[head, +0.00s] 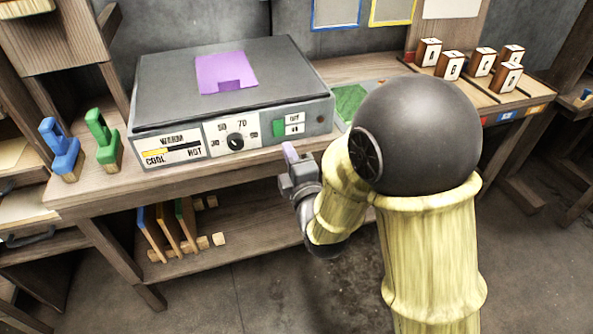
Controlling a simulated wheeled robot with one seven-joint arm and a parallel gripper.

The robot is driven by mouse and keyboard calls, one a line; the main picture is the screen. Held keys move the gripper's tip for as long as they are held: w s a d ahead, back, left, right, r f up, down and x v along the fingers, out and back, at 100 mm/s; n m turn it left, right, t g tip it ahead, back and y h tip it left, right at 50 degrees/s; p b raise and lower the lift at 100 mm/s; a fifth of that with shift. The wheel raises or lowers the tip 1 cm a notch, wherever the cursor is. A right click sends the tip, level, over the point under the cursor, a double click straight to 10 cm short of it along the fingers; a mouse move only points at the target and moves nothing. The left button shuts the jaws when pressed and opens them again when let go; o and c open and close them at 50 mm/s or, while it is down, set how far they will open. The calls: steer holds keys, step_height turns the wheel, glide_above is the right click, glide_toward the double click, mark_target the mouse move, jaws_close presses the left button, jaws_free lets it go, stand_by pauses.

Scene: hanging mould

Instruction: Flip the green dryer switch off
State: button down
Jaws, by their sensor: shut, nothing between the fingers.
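The dryer is a wide grey box (160,117) on the wooden bench. Its green switch (278,128) sits at the right end of the front panel, left of two small labels; the upper reads OFF and the lower one is too small to read surely. I cannot tell which way the switch is set. My gripper (290,152) is shut and empty, with pale purple fingertips pointing up. In the picture it is just below and slightly right of the switch, in front of the bench edge. Contact with the switch does not show.
A dial (235,141) and a temperature gauge (169,150) share the panel. A purple sheet (226,72) lies on the dryer. Blue (62,150) and green (102,140) clamp-like tools stand at left. A green piece (350,101) lies right of the dryer, partly behind my arm.

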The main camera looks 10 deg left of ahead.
steer(key=s+d+b, duration=0.1)
steer(key=d+b, duration=0.1)
steer(key=b, duration=0.1)
steer(key=shift+s, duration=0.3)
steer(key=shift+s+d+r+b, duration=0.2)
steer(key=shift+s+b, duration=0.4)
steer(key=shift+b, duration=0.95)
steer(key=shift+s+d+r+b, duration=0.1)
steer(key=shift+s+d+b, duration=0.35)
steer(key=shift+b, duration=1.1)
steer(key=shift+s+a, duration=0.1)
steer(key=shift+a, duration=0.05)
